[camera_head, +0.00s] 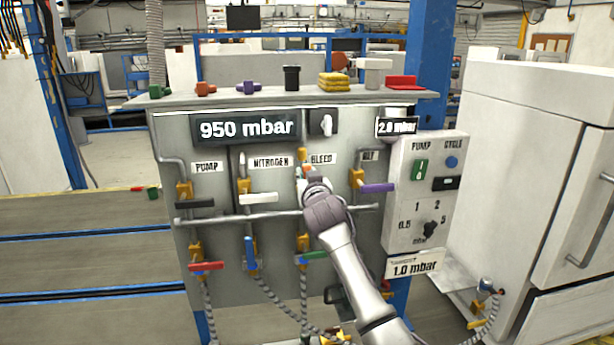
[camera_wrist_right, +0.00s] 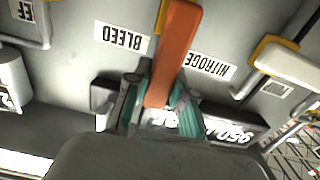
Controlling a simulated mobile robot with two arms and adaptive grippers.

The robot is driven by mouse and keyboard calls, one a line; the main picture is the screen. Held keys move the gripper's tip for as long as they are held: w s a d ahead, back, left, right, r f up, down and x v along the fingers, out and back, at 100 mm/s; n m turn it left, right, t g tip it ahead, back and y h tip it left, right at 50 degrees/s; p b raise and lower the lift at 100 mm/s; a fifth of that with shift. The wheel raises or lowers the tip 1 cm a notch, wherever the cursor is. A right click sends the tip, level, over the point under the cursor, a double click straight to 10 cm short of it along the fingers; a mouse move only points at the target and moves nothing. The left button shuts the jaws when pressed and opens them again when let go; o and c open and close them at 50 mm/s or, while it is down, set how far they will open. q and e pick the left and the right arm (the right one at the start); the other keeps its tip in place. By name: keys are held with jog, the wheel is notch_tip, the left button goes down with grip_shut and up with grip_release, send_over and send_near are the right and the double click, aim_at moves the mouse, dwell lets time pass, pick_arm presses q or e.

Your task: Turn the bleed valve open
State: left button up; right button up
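The bleed valve shows in the head view as a yellow body (camera_head: 303,155) beside the BLEED label (camera_head: 322,159) on the grey panel. Its orange lever handle (camera_wrist_right: 172,55) fills the middle of the right wrist view, which shows the panel upside down. My right gripper (camera_head: 306,178) is at this handle. In the wrist view its teal fingertips (camera_wrist_right: 160,108) lie close along both sides of the lever's free end, with the gap about as narrow as the lever. The gripper and wrist hide part of the valve in the head view. My left gripper is out of view.
Nearby are the white nitrogen lever (camera_head: 262,197), the purple lever (camera_head: 377,188) and the black pump lever (camera_head: 195,204). A horizontal rail (camera_head: 250,217) crosses below. The display (camera_head: 246,128) reads 950 mbar. A control box (camera_head: 425,190) and white cabinet (camera_head: 535,160) stand right.

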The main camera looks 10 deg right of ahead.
jog(key=o, duration=0.5)
jog(key=s, duration=1.2)
jog(key=shift+a, duration=0.1)
jog(key=shift+f, duration=0.1)
